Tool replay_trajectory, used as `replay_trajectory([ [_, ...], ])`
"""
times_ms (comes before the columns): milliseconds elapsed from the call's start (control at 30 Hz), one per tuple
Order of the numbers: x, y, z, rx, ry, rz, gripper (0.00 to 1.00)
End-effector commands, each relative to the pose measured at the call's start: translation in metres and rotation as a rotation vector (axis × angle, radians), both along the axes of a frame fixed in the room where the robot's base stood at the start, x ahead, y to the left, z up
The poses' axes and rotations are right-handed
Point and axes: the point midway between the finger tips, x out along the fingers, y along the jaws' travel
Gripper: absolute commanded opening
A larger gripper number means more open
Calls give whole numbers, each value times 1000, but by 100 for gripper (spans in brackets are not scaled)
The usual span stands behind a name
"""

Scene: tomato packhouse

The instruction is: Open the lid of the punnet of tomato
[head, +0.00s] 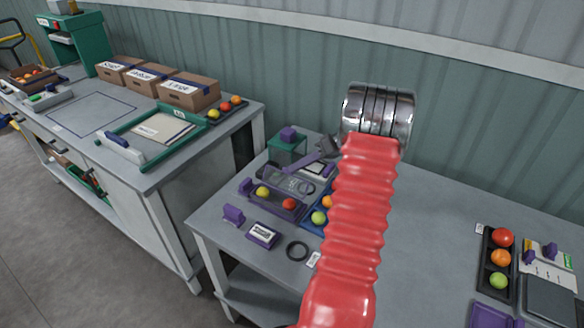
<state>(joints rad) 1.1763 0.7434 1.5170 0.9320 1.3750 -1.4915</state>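A clear punnet (275,205) stands on the near grey table, left of my arm. A yellow and a red tomato show in its front part. Its clear lid (284,181) shows at the back side; I cannot tell whether it is shut or raised. A dark grey and purple piece (322,150) reaches over the lid from behind my red arm. I cannot tell whether it belongs to my gripper or is a tool. My arm rises to a chrome joint, and no fingertips can be made out.
A blue tray (314,222) with tomatoes is partly behind my arm. A black tomato tray (486,265) stands right. The table between is clear.

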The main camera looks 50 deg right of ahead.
Motion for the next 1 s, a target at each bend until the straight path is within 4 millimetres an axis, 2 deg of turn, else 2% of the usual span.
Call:
replay_trajectory([
  [400,-6,-3,0,-9,0,-12,0],
  [700,-7,-4,1,-9,-1,-14,22],
  [1000,-8,-6,2,-10,-2,-15,22],
])
